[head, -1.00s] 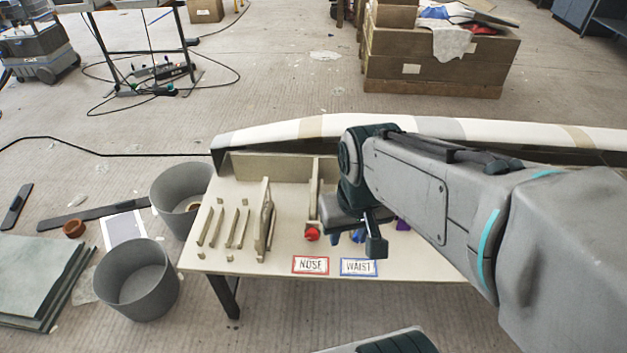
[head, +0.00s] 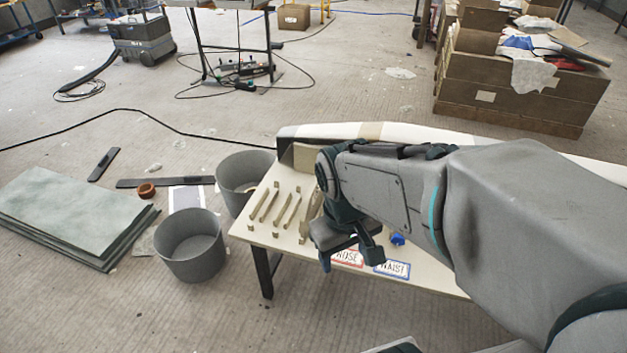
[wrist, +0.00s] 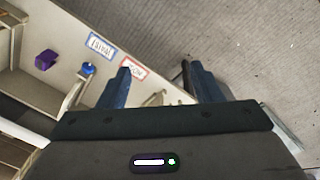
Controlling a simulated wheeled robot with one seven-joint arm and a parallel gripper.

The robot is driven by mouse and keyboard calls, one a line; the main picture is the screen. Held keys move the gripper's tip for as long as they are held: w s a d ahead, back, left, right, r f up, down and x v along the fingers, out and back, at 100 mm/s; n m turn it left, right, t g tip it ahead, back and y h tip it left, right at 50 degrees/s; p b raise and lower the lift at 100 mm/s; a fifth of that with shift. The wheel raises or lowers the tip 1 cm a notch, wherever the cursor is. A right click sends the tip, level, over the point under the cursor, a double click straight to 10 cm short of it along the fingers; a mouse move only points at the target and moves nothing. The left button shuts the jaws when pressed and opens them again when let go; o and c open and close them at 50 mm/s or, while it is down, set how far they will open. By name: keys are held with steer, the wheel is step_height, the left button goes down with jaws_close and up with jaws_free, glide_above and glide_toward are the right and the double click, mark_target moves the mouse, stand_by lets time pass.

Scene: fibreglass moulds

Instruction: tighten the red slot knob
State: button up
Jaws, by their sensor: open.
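The red slot knob does not show in either current view; in the head view my arm and gripper cover the area behind the red-bordered NOSE label (head: 347,258). That label also shows in the wrist view (wrist: 132,67), close to the left finger. My gripper (head: 348,256) is over the front part of the bench (head: 285,240), partly overlapping the NOSE label in the picture. It is open, with two blue fingers apart and nothing seen between them in the wrist view (wrist: 162,82).
A blue knob (head: 397,239) stands behind the WAIST label (head: 392,268); a purple knob (wrist: 46,60) shows in the wrist view. Slotted wooden pieces (head: 279,206) stand on the bench's left part. Two grey buckets (head: 190,262) are left of the bench. Floor in front is clear.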

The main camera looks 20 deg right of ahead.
steer(key=w+d+f+n+g+h+b, duration=0.1)
steer(key=w+d+f+n+g+h, duration=0.1)
steer(key=d+f+n+h, duration=0.8)
steer(key=w+d+f+n+g+h+b, duration=0.15)
steer(key=n+h, duration=0.35)
steer(key=n, duration=1)
steer(key=w+a+f+n+t+y, duration=0.25)
steer(key=w+f+n+t, duration=0.25)
steer(key=f+n+t, duration=0.75)
steer(key=w+a+f+n+t+y, duration=0.25)
steer(key=w+f+n+t, duration=0.25)
steer(key=n, duration=1.4)
steer(key=shift+y, duration=0.4)
steer(key=b+x, duration=0.1)
steer(key=x, duration=1.3)
steer(key=shift+r, duration=0.1)
steer(key=c, duration=1)
